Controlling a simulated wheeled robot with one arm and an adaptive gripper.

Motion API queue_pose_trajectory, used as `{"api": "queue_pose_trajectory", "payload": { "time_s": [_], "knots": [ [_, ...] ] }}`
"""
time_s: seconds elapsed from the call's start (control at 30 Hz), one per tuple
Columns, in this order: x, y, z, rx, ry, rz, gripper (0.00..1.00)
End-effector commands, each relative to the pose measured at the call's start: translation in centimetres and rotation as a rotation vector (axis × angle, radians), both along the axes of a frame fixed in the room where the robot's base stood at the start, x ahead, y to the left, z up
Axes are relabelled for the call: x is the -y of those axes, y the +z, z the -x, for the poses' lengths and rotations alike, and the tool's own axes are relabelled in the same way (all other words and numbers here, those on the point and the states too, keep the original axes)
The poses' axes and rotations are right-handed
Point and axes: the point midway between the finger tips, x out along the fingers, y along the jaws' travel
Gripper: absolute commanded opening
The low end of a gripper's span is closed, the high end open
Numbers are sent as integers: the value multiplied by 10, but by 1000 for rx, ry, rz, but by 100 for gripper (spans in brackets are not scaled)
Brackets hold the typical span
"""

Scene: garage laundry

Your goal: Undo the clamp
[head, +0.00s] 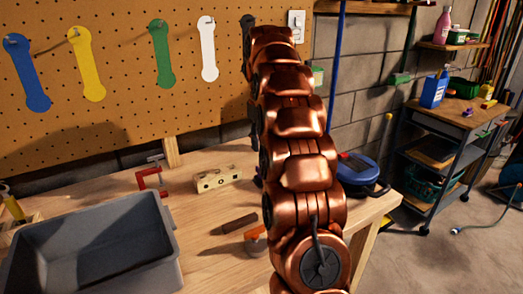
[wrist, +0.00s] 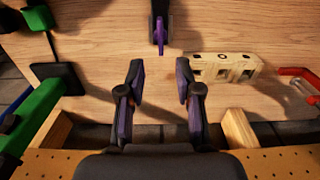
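A red clamp (head: 152,178) with a grey screw stands at the back of the wooden workbench (head: 205,205); part of it also shows at the right edge of the wrist view (wrist: 298,86). A green clamp-like tool (wrist: 33,112) with a black pad fills the left of the wrist view; its ends are cut off, and I cannot tell what it holds. My gripper (wrist: 159,68) has dark fingers with purple pads. They are spread apart over bare wood, with nothing between them. The gripper is not clearly visible in the head view, behind my arm.
A wooden block with holes (head: 217,179) lies between the red clamp and my arm. A grey bin (head: 95,245) stands front left, and a dark brown bar (head: 239,223) lies near my arm. The pegboard (head: 125,75) rises behind the bench.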

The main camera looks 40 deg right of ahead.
Motion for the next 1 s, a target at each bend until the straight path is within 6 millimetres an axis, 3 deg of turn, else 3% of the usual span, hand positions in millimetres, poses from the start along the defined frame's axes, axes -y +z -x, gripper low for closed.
{"api": "queue_pose_trajectory", "payload": {
  "time_s": [0.27,1.0],
  "knots": [
    [0,14,0,2,1,0,34],
    [-6,18,2,-2,5,-2,34]
  ]
}}
